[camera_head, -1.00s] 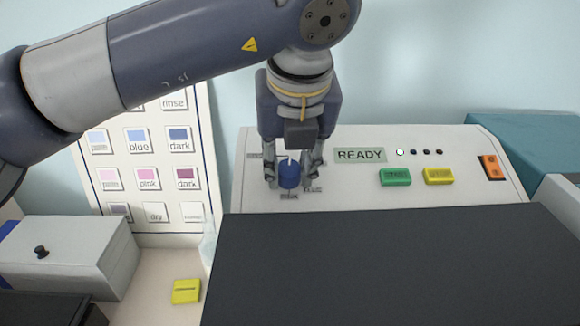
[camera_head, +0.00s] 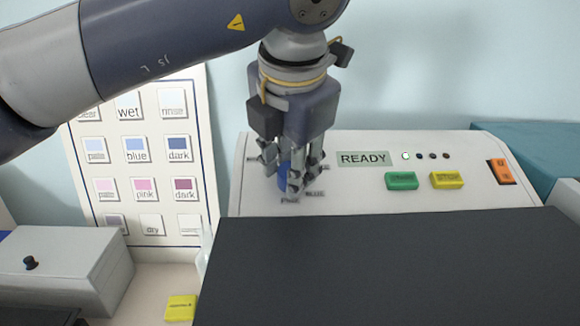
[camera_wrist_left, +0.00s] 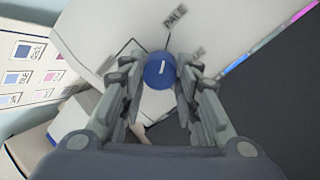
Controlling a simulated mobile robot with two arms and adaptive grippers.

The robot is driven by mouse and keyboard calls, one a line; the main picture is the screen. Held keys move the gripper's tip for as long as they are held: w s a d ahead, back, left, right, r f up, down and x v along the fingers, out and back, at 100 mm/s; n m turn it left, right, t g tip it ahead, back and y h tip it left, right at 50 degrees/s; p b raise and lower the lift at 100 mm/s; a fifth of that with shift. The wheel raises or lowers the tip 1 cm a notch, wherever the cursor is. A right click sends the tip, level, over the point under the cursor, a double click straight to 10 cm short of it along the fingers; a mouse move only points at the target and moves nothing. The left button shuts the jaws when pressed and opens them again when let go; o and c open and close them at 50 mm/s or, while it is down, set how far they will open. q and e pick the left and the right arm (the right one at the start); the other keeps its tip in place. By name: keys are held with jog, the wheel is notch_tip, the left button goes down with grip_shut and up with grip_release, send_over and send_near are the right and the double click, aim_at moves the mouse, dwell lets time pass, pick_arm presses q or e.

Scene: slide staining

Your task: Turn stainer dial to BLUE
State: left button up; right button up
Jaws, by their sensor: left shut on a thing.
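The stainer dial (camera_head: 283,180) is a blue round knob on the sloped panel of the white stainer (camera_head: 350,196), partly hidden by my fingers in the head view. My left gripper (camera_head: 285,172) comes down from above and is shut on the dial, one finger on each side. In the left wrist view the dial (camera_wrist_left: 158,75) shows its round top with a short white mark, between the fingers of my left gripper (camera_wrist_left: 160,82). A label there reads PALE (camera_wrist_left: 175,14); the other small labels around the dial are blurred or partly covered. My right gripper is not in view.
A READY display (camera_head: 363,159), a green button (camera_head: 401,181), a yellow button (camera_head: 447,180) and an orange switch (camera_head: 501,171) lie right of the dial. A dark flat surface (camera_head: 390,265) is in front. A colour chart (camera_head: 140,150) stands left.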

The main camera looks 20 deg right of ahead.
pick_arm(q)
jog(key=m, duration=0.5)
jog(key=shift+w+r+m, duration=0.1)
jog(key=shift+r+m, duration=0.05)
jog(key=shift+m, duration=0.15)
jog(key=m+p, duration=0.1)
jog(key=m, duration=0.5)
jog(key=shift+h+p, duration=0.3)
jog(key=shift+p, duration=0.05)
jog(key=shift+w, duration=0.1)
jog(key=o, duration=1.1)
jog(key=shift+c, duration=0.2)
